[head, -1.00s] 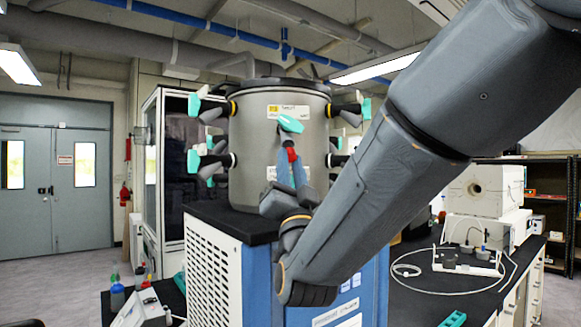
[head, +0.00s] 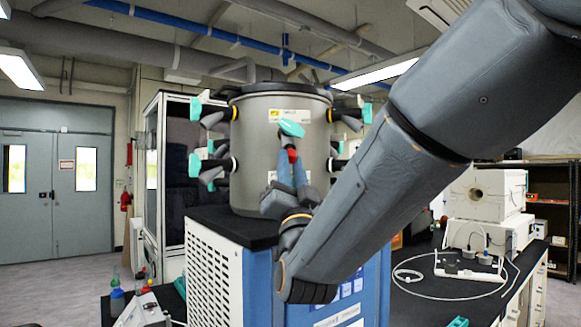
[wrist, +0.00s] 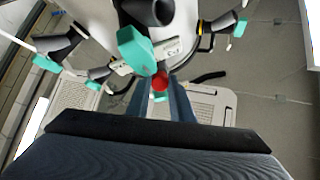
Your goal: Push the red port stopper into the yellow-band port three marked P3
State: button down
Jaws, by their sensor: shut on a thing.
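A red stopper (head: 292,155) is held at the tips of my gripper (head: 292,168), whose jaws are shut on it. It also shows in the wrist view (wrist: 160,82). The gripper points upward in front of the grey drum (head: 258,140), just below a teal valve handle (head: 291,129). A yellow-band port (head: 234,111) is at the drum's upper left; another yellow band (wrist: 200,27) shows in the wrist view. The front port behind the teal handle and stopper is largely hidden. I cannot read a P3 mark, nor tell whether the stopper touches a port.
More valves with teal handles (head: 194,163) stick out from the drum's sides. The drum stands on a black-topped blue and white cabinet (head: 212,278). A bench (head: 445,290) with a white box device (head: 480,195) and loose tubing is at the right.

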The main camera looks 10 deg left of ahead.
jog(key=shift+w+r, duration=0.15)
jog(key=c, duration=1.5)
grip_release()
jog(key=shift+w, duration=0.1)
jog(key=shift+b+v, duration=1.8)
jog(key=shift+v, duration=2.1)
jog(key=b+v, duration=0.4)
jog(key=v, duration=0.3)
